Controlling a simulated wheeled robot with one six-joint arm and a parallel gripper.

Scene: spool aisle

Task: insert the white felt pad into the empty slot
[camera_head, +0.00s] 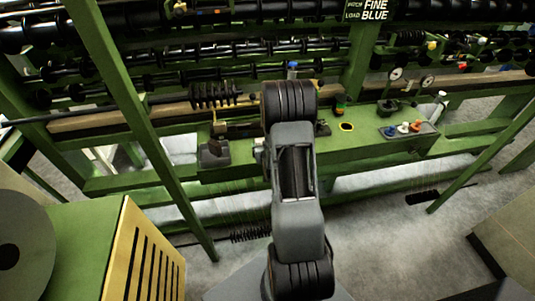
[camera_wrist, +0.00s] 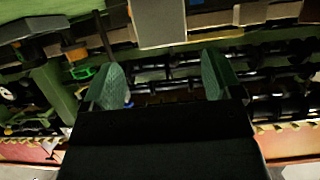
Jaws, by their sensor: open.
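My gripper shows in the wrist view (camera_wrist: 162,80), with its two green-faced fingers spread apart and nothing seen held between them. In the head view my arm hides it. A small whitish piece (camera_head: 403,127), possibly the white felt pad, sits in a small tray (camera_head: 427,131) at the right of the green bench, between a blue and an orange-red piece. A dark opening with a yellow rim (camera_head: 347,127), possibly the empty slot, lies on the bench top just right of my arm. Neither can be surely recognised in the wrist view.
The green bench (camera_head: 372,153) runs along the machine frame, with a dark holder (camera_head: 214,153) left of my arm. A slanted green post (camera_head: 148,140) stands at the left. A slotted yellow panel (camera_head: 143,258) is in front left.

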